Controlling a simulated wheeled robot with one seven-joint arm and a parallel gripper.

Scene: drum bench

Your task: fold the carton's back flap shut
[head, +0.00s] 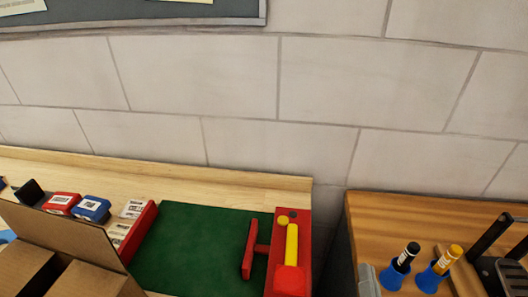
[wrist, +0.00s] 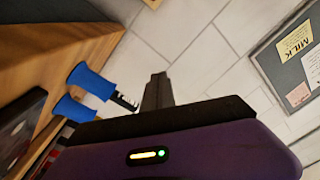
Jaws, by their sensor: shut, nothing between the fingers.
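The brown carton (head: 95,280) is at the lower left of the head view, cut off by the frame's edge. A broad flap (head: 65,238) stands up along its far side, tilted. Two other panels show in front of it at the bottom edge, and I cannot tell how they lie. My gripper (wrist: 156,88) shows only in the wrist view, shut and empty, with its dark fingers against the tiled wall. The carton is not in the wrist view, so the distance between them cannot be judged.
A green mat (head: 190,245) lies right of the carton, beside a red fixture with a yellow bar (head: 292,245). Red and blue boxes (head: 92,208) stand behind the flap. Blue holders with markers (head: 398,275) stand on the right bench; they also show in the wrist view (wrist: 90,80).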

